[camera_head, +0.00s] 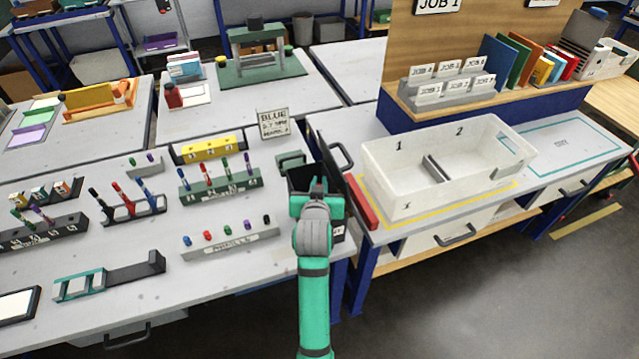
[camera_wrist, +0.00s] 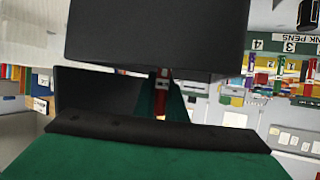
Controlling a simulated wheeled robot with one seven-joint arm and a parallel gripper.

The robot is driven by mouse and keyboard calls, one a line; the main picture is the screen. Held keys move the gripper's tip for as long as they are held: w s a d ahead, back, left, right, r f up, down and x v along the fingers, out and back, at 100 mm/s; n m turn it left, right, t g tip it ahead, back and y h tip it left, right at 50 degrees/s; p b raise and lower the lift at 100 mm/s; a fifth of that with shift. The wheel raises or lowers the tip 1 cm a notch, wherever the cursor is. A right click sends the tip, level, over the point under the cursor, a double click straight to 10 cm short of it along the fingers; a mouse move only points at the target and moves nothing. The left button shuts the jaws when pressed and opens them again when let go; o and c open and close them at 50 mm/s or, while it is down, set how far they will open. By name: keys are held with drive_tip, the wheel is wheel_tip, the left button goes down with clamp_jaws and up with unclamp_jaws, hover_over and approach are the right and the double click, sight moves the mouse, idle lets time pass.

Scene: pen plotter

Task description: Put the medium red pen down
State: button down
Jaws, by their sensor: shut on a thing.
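My gripper (camera_head: 302,178) is over the right end of the left table, beside the gap to the table with the white bin. In the wrist view it is shut on the red pen (camera_wrist: 162,78), which shows as a short red and white length between the dark jaws. The pen's ends are hidden, and I cannot make out the pen in the head view. Other pens stand upright in a black rack (camera_head: 133,210), a green rack (camera_head: 222,188) and a dark rack (camera_head: 45,232) to the left.
A grey block with several coloured caps (camera_head: 232,243) lies in front of the green rack. The white bin (camera_head: 400,205) is on the right table. Bare tabletop lies at the front of the left table.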

drive_tip(key=shift+f, duration=0.55)
drive_tip(key=c, duration=1.8)
unclamp_jaws()
drive_tip(key=shift+w, duration=0.1)
drive_tip(key=shift+d, duration=0.1)
drive_tip(key=shift+a, duration=0.2)
drive_tip(key=v, duration=0.8)
drive_tip(key=r+v, duration=0.1)
drive_tip(key=v, duration=0.3)
drive_tip(key=shift+d+r, duration=0.1)
drive_tip(key=shift+d, duration=0.05)
